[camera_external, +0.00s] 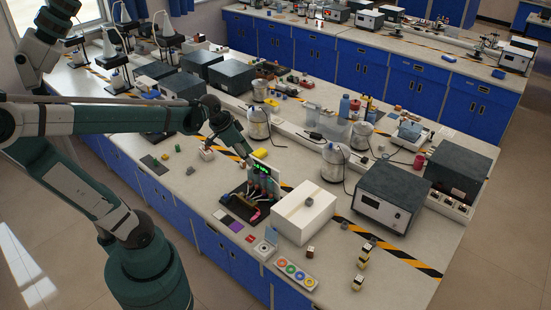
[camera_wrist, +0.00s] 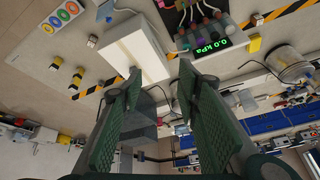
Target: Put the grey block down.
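My gripper (camera_external: 238,148) hangs above the bench, left of a white box (camera_external: 304,211) and near the panel with a green display (camera_external: 260,170). In the wrist view its two green fingers (camera_wrist: 158,82) stand apart, and I see background and no block between them. A small grey block (camera_external: 190,171) lies on the bench at the left, below my forearm. Another small grey piece (camera_external: 345,226) lies right of the white box, near the striped tape. I cannot tell which one the task means. Both are apart from my gripper.
Dark square mats (camera_external: 150,162) lie at the left. A board with coloured rings (camera_external: 295,272) lies at the front edge. Yellow-and-black blocks (camera_external: 358,282) stand at the right.

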